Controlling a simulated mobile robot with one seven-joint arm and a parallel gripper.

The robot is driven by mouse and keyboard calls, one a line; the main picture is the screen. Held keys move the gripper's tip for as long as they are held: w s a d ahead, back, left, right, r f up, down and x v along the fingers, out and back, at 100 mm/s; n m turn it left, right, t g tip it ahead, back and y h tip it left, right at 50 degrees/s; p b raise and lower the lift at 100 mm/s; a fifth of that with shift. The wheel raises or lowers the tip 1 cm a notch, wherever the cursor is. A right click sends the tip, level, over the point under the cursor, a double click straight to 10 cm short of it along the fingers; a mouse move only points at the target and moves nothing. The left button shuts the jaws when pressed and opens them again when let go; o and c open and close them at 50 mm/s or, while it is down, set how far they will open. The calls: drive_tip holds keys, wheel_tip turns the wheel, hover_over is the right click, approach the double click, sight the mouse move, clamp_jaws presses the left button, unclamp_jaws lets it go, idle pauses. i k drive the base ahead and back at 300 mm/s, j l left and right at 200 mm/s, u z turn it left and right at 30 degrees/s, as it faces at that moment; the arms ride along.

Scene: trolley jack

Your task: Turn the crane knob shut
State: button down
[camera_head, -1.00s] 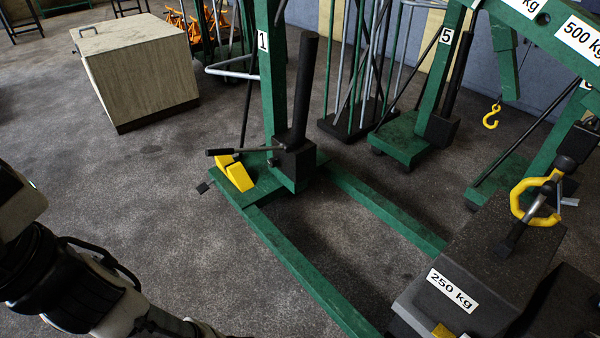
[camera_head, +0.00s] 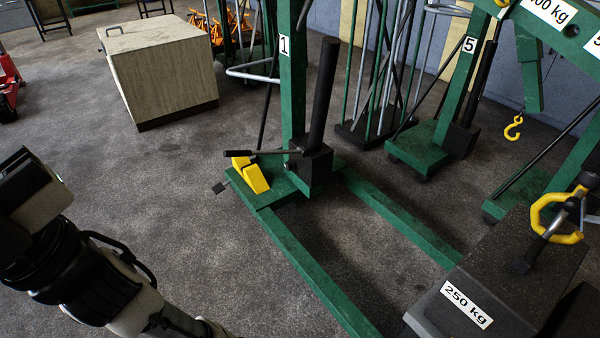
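A green crane marked 1 (camera_head: 287,85) stands on the floor in the middle of the view. Its black pump block (camera_head: 313,168) sits on the green base, with a black cylinder (camera_head: 327,95) rising from it and a dark pump handle (camera_head: 255,153) reaching left. A small round part (camera_head: 287,166) shows at the block's left side; it is too small to tell whether it is the knob or how far it is turned. My arm crosses the lower left, apart from the crane. My gripper is not visible.
A 250 kg weight block (camera_head: 490,290) with a yellow hook (camera_head: 555,218) stands at lower right. Yellow wedges (camera_head: 252,175) lie on the crane base. A second crane marked 5 (camera_head: 460,85) stands behind. A wooden cabinet (camera_head: 165,75) is at upper left. The floor left of the crane is clear.

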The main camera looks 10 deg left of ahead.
sight(288, 166)
drive_tip(key=i+j+u, duration=0.15)
drive_tip(key=i+j, duration=0.2)
drive_tip(key=i+j+u, duration=0.1)
drive_tip(key=i+j, duration=0.2)
drive_tip(key=i, duration=0.3)
drive_tip(key=i+j+u, duration=0.15)
drive_tip(key=i, duration=0.3)
drive_tip(key=i+j+u, duration=0.15)
drive_tip(key=i+j, duration=0.15)
drive_tip(key=i, duration=0.2)
drive_tip(key=i+j+u, duration=0.1)
drive_tip(key=i, duration=0.4)
